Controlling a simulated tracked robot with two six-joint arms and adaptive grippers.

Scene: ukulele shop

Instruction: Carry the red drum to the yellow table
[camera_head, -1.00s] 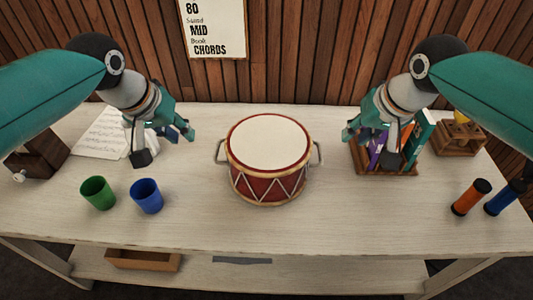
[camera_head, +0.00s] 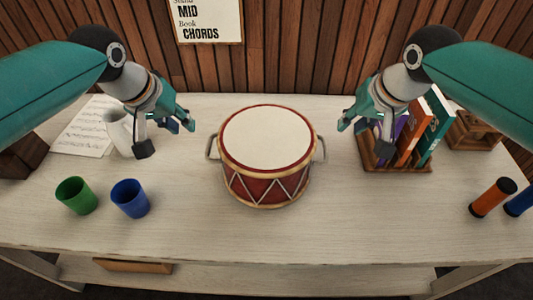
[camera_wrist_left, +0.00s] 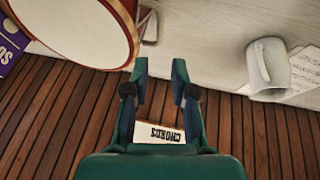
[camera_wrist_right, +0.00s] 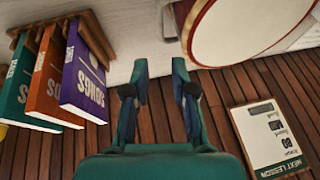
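The red drum (camera_head: 266,187) stands upright on the pale wooden table (camera_head: 330,230), with a white top, gold rims and a metal handle on each side. My left gripper (camera_head: 190,119) is open and empty, left of the drum and apart from its left handle (camera_head: 211,147). My right gripper (camera_head: 342,125) is open and empty, right of the drum and apart from its right handle (camera_head: 320,149). The drum also shows in the left wrist view (camera_wrist_left: 70,25) and the right wrist view (camera_wrist_right: 240,30). No yellow table is in view.
A green cup (camera_head: 76,196) and a blue cup (camera_head: 130,198) stand front left. A white mug (camera_head: 120,132) and sheet music (camera_head: 85,128) lie behind them. A book rack (camera_head: 400,165) sits behind my right gripper. The front middle is clear.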

